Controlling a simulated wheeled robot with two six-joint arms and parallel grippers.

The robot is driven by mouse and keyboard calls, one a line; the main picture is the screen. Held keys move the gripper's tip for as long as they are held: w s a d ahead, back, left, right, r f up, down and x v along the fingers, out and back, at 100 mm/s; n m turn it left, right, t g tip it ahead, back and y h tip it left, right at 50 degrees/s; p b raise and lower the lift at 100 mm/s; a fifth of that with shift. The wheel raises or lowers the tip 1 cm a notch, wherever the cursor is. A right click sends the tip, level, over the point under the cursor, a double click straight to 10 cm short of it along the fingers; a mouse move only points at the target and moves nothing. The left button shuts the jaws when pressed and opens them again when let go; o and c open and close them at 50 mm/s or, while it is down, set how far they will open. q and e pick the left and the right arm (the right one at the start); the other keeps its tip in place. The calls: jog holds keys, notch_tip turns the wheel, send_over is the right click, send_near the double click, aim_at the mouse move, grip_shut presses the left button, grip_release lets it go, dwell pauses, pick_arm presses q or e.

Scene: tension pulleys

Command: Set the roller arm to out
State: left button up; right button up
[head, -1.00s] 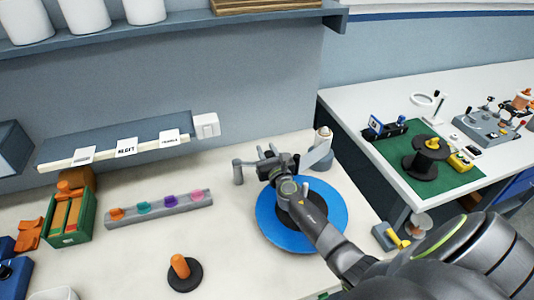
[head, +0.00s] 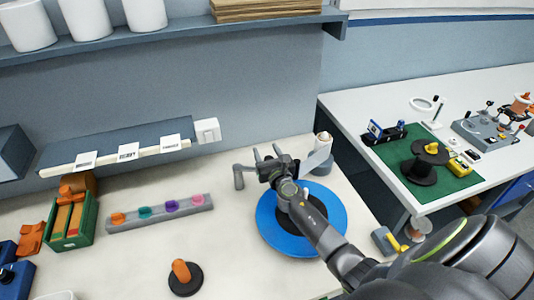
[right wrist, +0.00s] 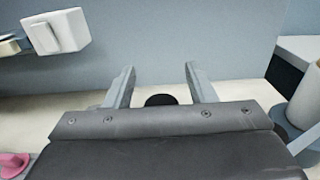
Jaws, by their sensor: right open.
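A grey cranked piece with an upright cylindrical end (head: 239,178) stands on the bench behind the blue disc (head: 270,234); it looks like the roller arm. My right gripper (head: 267,153) reaches over the disc, just right of this piece, with its fingers open and apart from it. The gripper hides the rest of the arm and its pivot. In the right wrist view the open fingers (right wrist: 160,70) have a dark round piece (right wrist: 160,99) low between them; I cannot tell which part it is. My left gripper is not in view.
A spool-like post (head: 322,146) stands right of the gripper. A grey strip with coloured knobs (head: 160,212), a green box (head: 72,222) and an orange peg on a dark base (head: 184,276) lie left. A shelf with labels (head: 120,148) overhangs the back.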

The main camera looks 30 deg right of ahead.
notch_tip(320, 180, up, 9)
jog(key=p, duration=0.6)
jog(key=shift+f, duration=0.2)
